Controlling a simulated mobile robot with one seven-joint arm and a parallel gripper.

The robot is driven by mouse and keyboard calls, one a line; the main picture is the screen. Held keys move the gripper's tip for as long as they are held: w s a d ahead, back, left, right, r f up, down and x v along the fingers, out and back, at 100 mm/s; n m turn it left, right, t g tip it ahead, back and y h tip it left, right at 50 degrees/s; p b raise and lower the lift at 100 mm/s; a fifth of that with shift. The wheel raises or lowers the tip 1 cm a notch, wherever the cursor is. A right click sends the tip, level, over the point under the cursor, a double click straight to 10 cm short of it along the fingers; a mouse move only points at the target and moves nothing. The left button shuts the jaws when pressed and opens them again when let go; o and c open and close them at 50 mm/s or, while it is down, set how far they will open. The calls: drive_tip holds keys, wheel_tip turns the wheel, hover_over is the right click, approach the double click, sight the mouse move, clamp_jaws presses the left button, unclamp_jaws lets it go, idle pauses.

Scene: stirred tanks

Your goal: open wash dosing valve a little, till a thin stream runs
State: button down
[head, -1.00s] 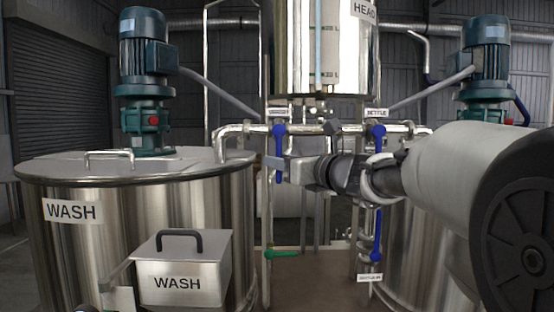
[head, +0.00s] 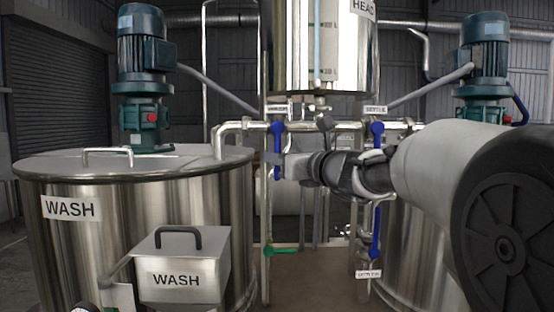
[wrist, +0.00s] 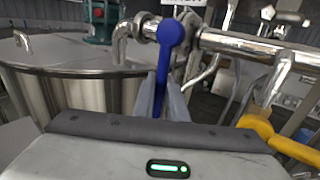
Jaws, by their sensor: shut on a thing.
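The wash dosing valve has a blue lever handle (head: 278,150) on the horizontal pipe between the wash tank and the pipework under the head tank. A small label (head: 278,109) above it is too blurred to read surely. The handle hangs straight down, across the pipe. My gripper (head: 277,160) is shut on the handle's lower part. In the wrist view the blue handle (wrist: 166,60) rises from between the fingers (wrist: 161,100), its round top at the pipe. No stream is visible; the pipe's outlet into the tank is hidden.
The lidded wash tank (head: 130,165) stands left, with a WASH box (head: 178,280) before it. The head tank (head: 318,50) hangs above. The settle valve's blue handle (head: 377,134) is to the right, near my arm. Lower are a green handle (head: 282,251) and another blue handle (head: 375,232).

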drive_tip(key=m+b, duration=0.1)
drive_tip(key=b, duration=0.2)
drive_tip(key=shift+a+f+t+y, duration=0.3)
drive_tip(key=shift+a+f, duration=0.05)
drive_tip(key=shift+a, duration=0.05)
drive_tip(key=shift+a+r+m+t+b, duration=0.6)
drive_tip(key=shift+m+b, duration=0.8)
drive_tip(key=shift+b, duration=1.05)
drive_tip(key=shift+a+r+m+t+b, duration=0.3)
drive_tip(key=shift+a+m+t+b, duration=0.85)
drive_tip(key=shift+b, duration=1.3)
drive_tip(key=shift+a+r+m+t+b, duration=0.4)
drive_tip(key=shift+m+t+b, duration=0.25)
drive_tip(key=shift+m+b, duration=1.4)
drive_tip(key=shift+r+n+h+b, duration=0.1)
drive_tip(key=shift+n+h+b, duration=0.3)
drive_tip(key=shift+h, duration=0.1)
drive_tip(key=c, duration=1.8)
unclamp_jaws()
drive_tip(key=shift+d, duration=0.1)
drive_tip(key=shift+o, duration=0.2)
